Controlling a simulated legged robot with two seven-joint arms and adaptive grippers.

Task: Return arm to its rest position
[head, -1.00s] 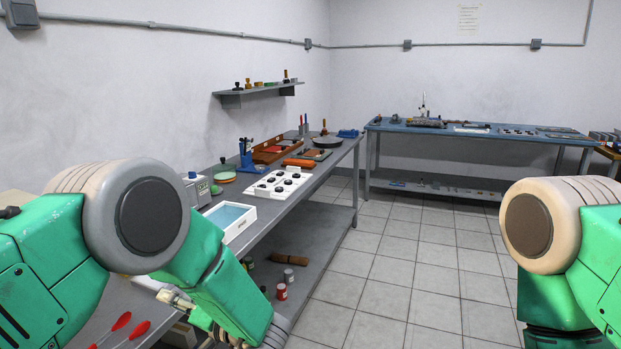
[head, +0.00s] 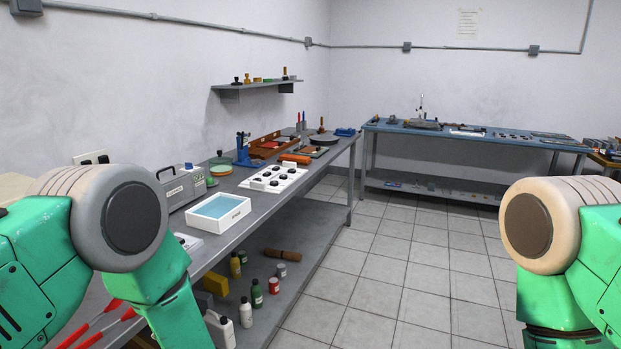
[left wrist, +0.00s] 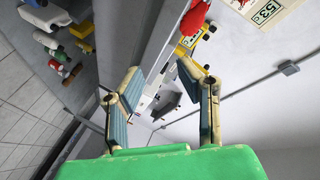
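My left arm (head: 165,255) comes in from the left in the head view and hangs down beside the grey bench; its gripper is out of that view. In the left wrist view my left gripper (left wrist: 160,85) is open, with its two fingers apart and nothing seen between them. My right arm (head: 560,235) shows at the right edge of the head view; its gripper is out of view.
The grey bench (head: 225,220) runs along the left wall with a white tray (head: 220,213), a grey case (head: 182,187) and red-handled tools (head: 100,325). Bottles stand on its lower shelf (head: 300,240). A blue table (head: 470,145) stands at the back. The tiled floor is clear.

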